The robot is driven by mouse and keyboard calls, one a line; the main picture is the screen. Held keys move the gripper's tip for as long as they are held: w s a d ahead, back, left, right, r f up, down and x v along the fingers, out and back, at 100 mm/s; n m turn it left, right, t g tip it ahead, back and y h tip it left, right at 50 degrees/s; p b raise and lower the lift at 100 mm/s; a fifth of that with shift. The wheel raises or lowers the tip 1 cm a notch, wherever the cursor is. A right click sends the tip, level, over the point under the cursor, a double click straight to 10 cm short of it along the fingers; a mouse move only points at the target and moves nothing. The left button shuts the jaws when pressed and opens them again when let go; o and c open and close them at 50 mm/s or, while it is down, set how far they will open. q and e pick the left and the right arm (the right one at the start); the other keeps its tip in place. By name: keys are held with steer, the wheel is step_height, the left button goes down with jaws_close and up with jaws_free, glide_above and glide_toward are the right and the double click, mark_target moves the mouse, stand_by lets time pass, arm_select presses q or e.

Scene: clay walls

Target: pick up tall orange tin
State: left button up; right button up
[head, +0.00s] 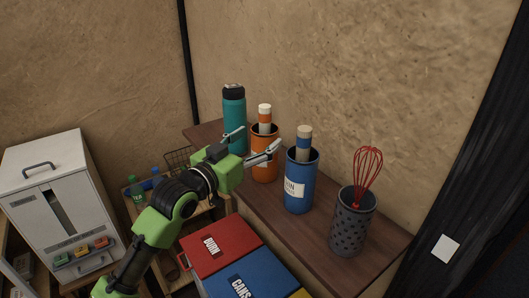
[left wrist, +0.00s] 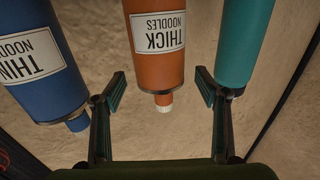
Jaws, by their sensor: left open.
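The tall orange tin (head: 265,171) stands upright on the brown wooden shelf between a teal bottle and a blue tin, with a pale-topped orange item rising from its mouth. In the left wrist view the orange tin (left wrist: 156,62) shows a "THICK NOODLES" label and lies in line with the gap between the fingers. My left gripper (head: 251,146) is open in front of the tin, one finger toward each side. In the wrist view its two fingers (left wrist: 162,92) are apart with nothing gripped. The gripper hides part of the tin in the head view. My right gripper is not in view.
The teal bottle (head: 234,115) and blue tin (head: 300,190) stand close on either side; the bottle is near one finger in the wrist view. A dark holder (head: 352,225) with a red whisk stands farther right. Red (head: 218,250) and blue bins are below the shelf (head: 260,205).

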mark_target(262, 133)
arm_select(q)
steer(key=x, duration=0.1)
steer(key=p+x, duration=0.1)
steer(key=x, duration=0.1)
steer(key=shift+w+d+r, duration=0.15)
steer(key=shift+w+r, duration=0.05)
steer(key=shift+r, duration=0.15)
steer(key=shift+w+d+f, duration=0.1)
steer(key=shift+w+d, duration=0.05)
steer(key=shift+w, duration=0.05)
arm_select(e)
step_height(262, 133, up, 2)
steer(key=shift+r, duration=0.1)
arm_select(q)
steer(key=shift+c, duration=0.4)
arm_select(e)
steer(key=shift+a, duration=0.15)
arm_select(q)
steer(key=c, duration=1.5)
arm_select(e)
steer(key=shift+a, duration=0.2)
arm_select(q)
steer(key=shift+o, duration=0.2)
